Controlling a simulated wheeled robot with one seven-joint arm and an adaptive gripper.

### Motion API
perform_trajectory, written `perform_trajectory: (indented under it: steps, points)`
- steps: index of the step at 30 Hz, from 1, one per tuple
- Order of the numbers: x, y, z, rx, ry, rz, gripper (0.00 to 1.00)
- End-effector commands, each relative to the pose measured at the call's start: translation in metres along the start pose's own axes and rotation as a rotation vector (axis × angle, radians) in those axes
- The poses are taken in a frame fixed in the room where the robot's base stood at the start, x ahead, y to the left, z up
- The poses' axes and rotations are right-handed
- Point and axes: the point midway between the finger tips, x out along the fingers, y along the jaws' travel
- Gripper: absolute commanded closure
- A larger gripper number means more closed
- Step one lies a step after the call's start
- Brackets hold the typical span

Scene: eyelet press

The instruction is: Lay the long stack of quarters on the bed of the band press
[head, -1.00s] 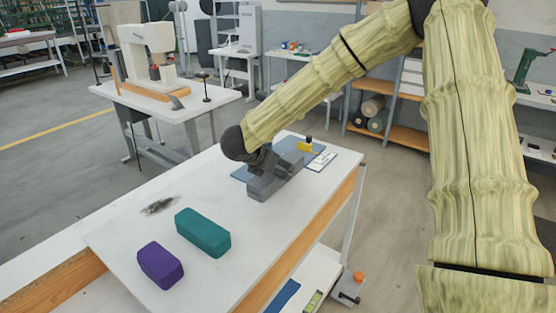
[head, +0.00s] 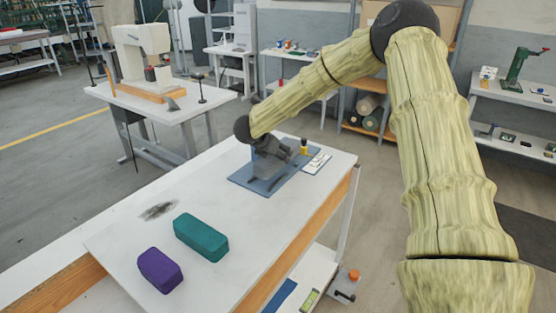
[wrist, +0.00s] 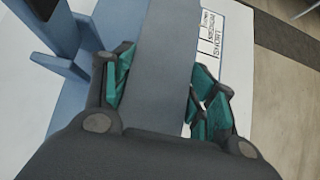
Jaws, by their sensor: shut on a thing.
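The long stack of quarters (wrist: 163,65) is a long slate-grey block in the wrist view, running between the green-padded fingers of my gripper (wrist: 160,95). My gripper is shut on it, with a finger on each side. In the head view my gripper (head: 268,150) is over the blue band press (head: 243,181), whose flat base lies at the far end of the white table. The stack is mostly merged with the dark gripper there, and I cannot tell whether it touches the bed. A blue upright of the press shows left of the stack in the wrist view (wrist: 68,45).
A teal block (head: 201,237) and a purple block (head: 160,271) lie on the near part of the white table (head: 110,235), beside a dark smudge. A yellow-and-black item (head: 304,146) and a printed card (head: 318,163) are by the press. The table's middle is clear.

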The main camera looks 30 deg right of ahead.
Motion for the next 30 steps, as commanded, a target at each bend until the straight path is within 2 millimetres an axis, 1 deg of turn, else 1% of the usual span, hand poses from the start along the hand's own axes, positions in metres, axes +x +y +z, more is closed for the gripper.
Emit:
perform_trajectory:
  steps: [9, 20, 21, 23, 24, 30]
  points:
    - [0.021, 0.000, -0.021, -0.001, -0.001, 0.000, 0.85]
    - [0.025, 0.000, -0.025, 0.000, 0.000, 0.000, 0.85]
    - [0.025, 0.000, -0.025, 0.000, 0.000, 0.000, 0.40]
    - [0.024, 0.000, -0.025, 0.000, 0.000, 0.000, 0.29]
    - [0.024, 0.000, -0.025, 0.000, 0.000, 0.000, 0.22]
    - [0.024, -0.001, -0.025, 0.000, 0.000, 0.000, 0.22]
